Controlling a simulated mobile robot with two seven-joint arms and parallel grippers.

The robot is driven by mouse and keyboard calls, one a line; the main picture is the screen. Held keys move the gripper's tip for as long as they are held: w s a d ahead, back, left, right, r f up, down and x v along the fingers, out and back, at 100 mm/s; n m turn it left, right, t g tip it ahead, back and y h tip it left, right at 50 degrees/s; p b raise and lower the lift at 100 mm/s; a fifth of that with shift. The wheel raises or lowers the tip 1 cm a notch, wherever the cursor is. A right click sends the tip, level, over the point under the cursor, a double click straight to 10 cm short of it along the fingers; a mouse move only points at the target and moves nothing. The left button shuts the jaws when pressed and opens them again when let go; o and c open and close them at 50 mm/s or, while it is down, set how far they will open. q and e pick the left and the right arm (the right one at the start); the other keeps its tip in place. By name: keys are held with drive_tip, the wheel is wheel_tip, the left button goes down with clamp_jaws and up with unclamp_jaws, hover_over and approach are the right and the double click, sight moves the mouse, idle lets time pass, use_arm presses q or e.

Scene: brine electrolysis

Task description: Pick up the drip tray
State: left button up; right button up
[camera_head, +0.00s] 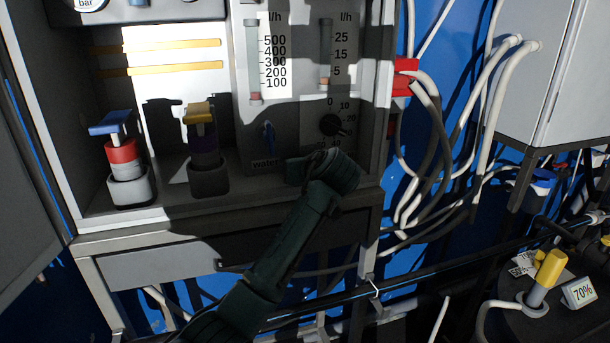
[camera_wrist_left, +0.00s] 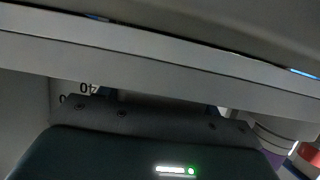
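I cannot pick out a drip tray with certainty. A grey ledge (camera_head: 110,239) runs along the bottom of the cabinet, with a pale grey front panel (camera_head: 165,268) below it. My left arm rises from the bottom of the head view, and its dark green end (camera_head: 325,170) is at the cabinet's right side, just below the dial. The fingertips are hidden there. In the left wrist view the dark gripper body (camera_wrist_left: 150,150) with a green light fills the bottom, close under grey edges; no fingers or held thing show. My right gripper is out of view.
A red container with a blue handle (camera_head: 123,150) and a dark one with a yellow handle (camera_head: 203,140) stand on the ledge. A dial (camera_head: 333,125) and flow meters are on the panel. Hoses (camera_head: 430,150) hang at right. A yellow-topped fitting (camera_head: 546,270) is lower right.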

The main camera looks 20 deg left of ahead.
use_arm(q)
drive_tip(key=c, duration=0.5)
